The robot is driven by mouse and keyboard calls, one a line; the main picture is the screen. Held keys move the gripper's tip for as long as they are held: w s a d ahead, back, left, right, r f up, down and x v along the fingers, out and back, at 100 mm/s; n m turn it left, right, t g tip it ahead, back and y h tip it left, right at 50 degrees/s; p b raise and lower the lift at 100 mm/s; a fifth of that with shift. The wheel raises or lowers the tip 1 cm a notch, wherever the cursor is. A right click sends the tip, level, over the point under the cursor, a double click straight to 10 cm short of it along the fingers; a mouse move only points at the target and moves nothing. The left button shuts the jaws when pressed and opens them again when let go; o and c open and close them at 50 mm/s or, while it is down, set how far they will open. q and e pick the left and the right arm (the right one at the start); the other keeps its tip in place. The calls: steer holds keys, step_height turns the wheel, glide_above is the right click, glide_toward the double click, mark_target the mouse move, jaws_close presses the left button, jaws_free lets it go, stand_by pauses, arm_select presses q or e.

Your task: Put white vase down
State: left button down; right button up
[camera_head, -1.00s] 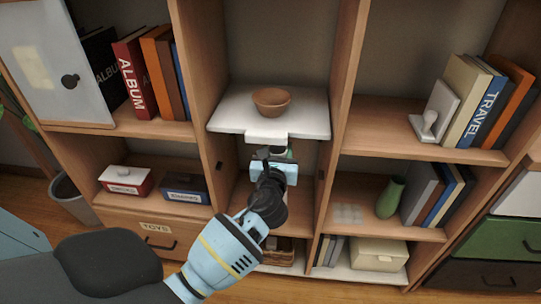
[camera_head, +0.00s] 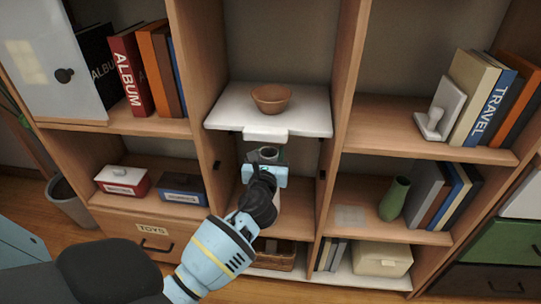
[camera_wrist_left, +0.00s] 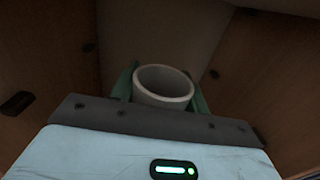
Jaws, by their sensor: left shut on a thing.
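The white vase (camera_wrist_left: 163,87) shows in the left wrist view as a pale round rim with a dark hollow, between the two green fingers of my left gripper (camera_wrist_left: 163,92). In the head view, my left gripper (camera_head: 267,168) is inside the middle cubby, below the white shelf. It is shut on the vase. The vase's rim (camera_head: 268,153) shows just above the gripper, and a pale part of its body shows beside my wrist. The vase looks upright. Its base is mostly hidden, so I cannot tell whether it touches the cubby floor. My right gripper is not in view.
The white pull-out shelf (camera_head: 270,111) holds a brown bowl (camera_head: 270,99) right above the vase. Wooden side walls stand close on both sides. A basket (camera_head: 275,257) sits in the cubby below. A green vase (camera_head: 394,198) stands in the right cubby.

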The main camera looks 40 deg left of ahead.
arm_select(q)
steer(key=shift+r, duration=0.15)
steer(key=c, duration=1.1)
jaws_free()
steer(key=shift+f, duration=0.2)
steer(key=shift+o, duration=1.9)
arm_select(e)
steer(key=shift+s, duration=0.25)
arm_select(q)
steer(key=shift+r, duration=0.1)
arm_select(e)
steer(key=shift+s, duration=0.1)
